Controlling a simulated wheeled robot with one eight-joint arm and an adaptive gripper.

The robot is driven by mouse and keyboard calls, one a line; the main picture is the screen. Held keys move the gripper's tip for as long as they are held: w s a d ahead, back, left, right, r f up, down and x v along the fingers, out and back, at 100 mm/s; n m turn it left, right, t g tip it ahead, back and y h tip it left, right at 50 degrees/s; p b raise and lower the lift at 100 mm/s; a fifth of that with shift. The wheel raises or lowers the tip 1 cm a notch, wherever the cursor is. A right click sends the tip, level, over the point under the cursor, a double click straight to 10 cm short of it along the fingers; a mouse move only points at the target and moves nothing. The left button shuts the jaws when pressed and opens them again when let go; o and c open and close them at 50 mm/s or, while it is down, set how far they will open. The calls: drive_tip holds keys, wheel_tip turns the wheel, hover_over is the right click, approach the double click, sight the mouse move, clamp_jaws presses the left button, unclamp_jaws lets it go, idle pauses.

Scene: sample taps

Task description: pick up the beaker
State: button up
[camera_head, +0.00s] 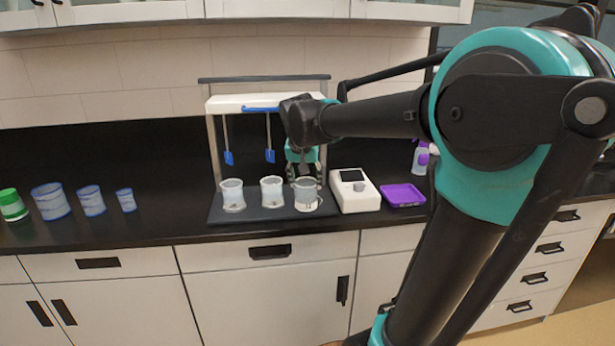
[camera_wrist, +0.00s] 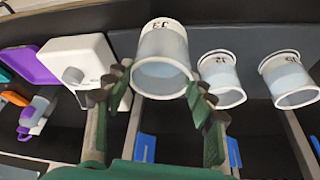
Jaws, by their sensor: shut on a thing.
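Three whitish beakers stand in a row on a dark base: a left one (camera_head: 232,195), a middle one (camera_head: 272,192) and a right one (camera_head: 307,197). My gripper (camera_head: 304,176) comes down over the right beaker from behind and above. In the wrist view, the two fingers of my gripper (camera_wrist: 158,92) lie on either side of this beaker (camera_wrist: 164,52), shut on it.
A stirrer frame (camera_head: 247,103) with blue paddles hangs above the row. A white device (camera_head: 355,191) and a purple tray (camera_head: 402,195) are close on the right. A green-lidded jar (camera_head: 12,206) and several blue-banded containers (camera_head: 51,202) stand at left. The counter between is clear.

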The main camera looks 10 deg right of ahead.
sight(300, 194)
drive_tip(key=shift+s+a, duration=0.45)
drive_tip(key=shift+s, duration=0.85)
drive_tip(key=shift+s+a, duration=0.4)
drive_tip(key=shift+s, duration=0.9)
drive_tip(key=shift+s+a, duration=0.45)
drive_tip(key=shift+s, duration=0.85)
